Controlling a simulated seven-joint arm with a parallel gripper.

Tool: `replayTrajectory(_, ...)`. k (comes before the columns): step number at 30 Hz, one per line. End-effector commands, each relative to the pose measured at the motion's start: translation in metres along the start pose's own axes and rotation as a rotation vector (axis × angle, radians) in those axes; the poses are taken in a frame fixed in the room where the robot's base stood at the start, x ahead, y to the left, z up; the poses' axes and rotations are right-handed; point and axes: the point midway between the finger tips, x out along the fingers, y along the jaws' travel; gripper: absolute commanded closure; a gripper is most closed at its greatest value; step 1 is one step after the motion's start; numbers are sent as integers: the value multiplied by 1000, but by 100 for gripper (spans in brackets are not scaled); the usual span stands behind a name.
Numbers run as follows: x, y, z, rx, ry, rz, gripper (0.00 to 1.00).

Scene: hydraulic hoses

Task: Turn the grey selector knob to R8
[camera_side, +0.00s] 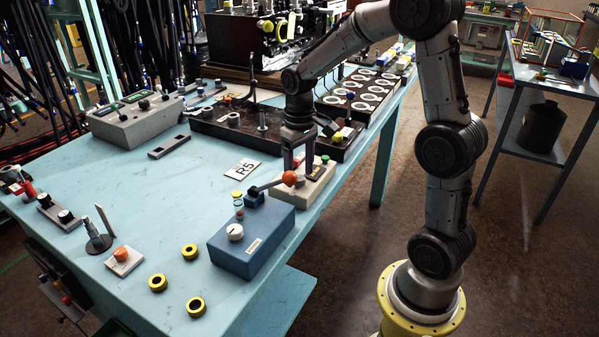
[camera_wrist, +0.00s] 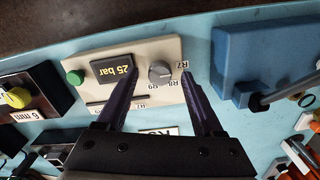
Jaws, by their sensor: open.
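The beige control box (camera_wrist: 112,62) holds the grey selector knob (camera_wrist: 160,71), a display reading "25 bar" (camera_wrist: 114,69) and a green button (camera_wrist: 75,77). Labels R7, R8 and R9 sit around the knob's right and lower side in the wrist view; which one it points to I cannot tell. My gripper (camera_wrist: 160,76) is open, with one finger on each side of the knob; contact cannot be made out. In the side view my gripper (camera_side: 298,163) points down over the beige box (camera_side: 317,183); the knob is hidden there.
A card reading R5 (camera_side: 242,168) lies on the blue table (camera_side: 130,190). A dark tray of fittings (camera_side: 220,125) lies behind. Yellow rings (camera_side: 190,251) lie at the front.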

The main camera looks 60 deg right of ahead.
Motion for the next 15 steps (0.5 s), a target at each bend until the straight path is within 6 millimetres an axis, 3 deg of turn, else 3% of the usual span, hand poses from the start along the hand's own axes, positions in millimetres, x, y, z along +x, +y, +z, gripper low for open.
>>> replayTrajectory(11,8,0,0,0,0,0,31)
replayTrajectory(12,8,0,0,0,0,0,33)
replayTrajectory(15,7,0,0,0,0,0,51)
